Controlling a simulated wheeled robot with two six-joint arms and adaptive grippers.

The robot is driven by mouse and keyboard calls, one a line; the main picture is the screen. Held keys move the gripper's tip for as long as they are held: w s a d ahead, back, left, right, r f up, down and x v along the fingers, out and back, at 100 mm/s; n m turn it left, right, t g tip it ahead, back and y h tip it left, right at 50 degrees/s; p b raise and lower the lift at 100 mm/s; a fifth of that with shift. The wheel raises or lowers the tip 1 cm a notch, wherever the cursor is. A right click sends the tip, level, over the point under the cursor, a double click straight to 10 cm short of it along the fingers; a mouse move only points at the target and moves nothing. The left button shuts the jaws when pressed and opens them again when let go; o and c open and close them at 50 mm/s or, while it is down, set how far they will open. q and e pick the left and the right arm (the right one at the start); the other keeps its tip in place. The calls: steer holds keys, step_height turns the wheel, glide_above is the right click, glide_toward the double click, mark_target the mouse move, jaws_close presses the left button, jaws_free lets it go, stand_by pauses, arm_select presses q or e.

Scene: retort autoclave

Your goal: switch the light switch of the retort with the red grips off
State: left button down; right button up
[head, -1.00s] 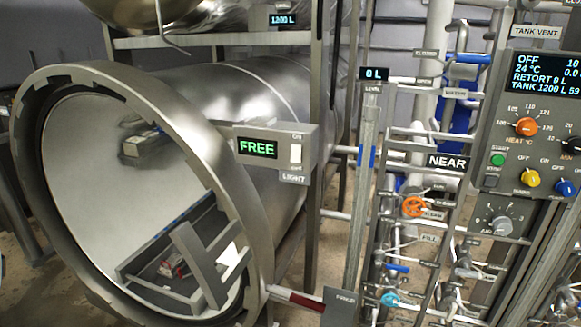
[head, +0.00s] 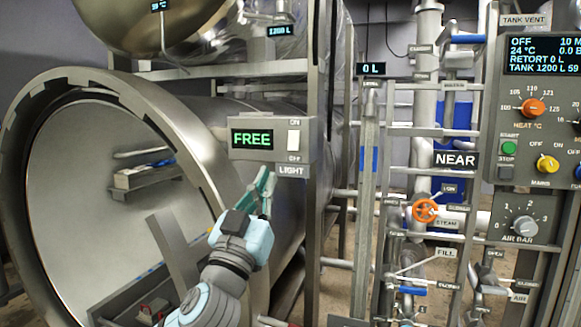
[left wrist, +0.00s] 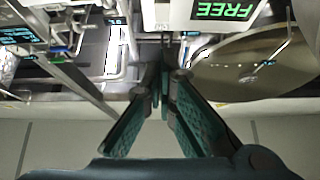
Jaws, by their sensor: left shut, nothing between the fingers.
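The light switch (head: 294,141) is a white rocker on a grey box with a green FREE display (head: 253,138). ON is printed above it, OFF below and LIGHT under the box. I cannot tell which way the rocker is tipped. The box is beside the open round steel retort (head: 240,113). My left gripper (head: 265,182) is shut and empty, fingers up, below the box and apart from the switch. In the left wrist view the shut fingers (left wrist: 166,78) point toward the FREE display (left wrist: 225,10); the rocker is not clear there. My right gripper is not in view.
A vertical level column (head: 368,190) and a pipe rack with an orange handwheel (head: 425,211) stand right of the box. A control panel (head: 540,125) is at far right. A steel post (head: 318,230) stands just behind the box. A second vessel (head: 150,25) is above.

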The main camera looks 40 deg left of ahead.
arm_select(q)
steer(key=shift+r, duration=0.2)
steer(key=p, duration=0.5)
glide_toward(296, 132)
step_height(296, 132, up, 4)
steer(key=w, duration=0.1)
steer(key=w+a+f, duration=0.1)
steer(key=w, duration=0.2)
steer(key=shift+a+f, duration=0.15)
steer(key=shift+f, duration=0.05)
steer(key=shift+s, duration=0.1)
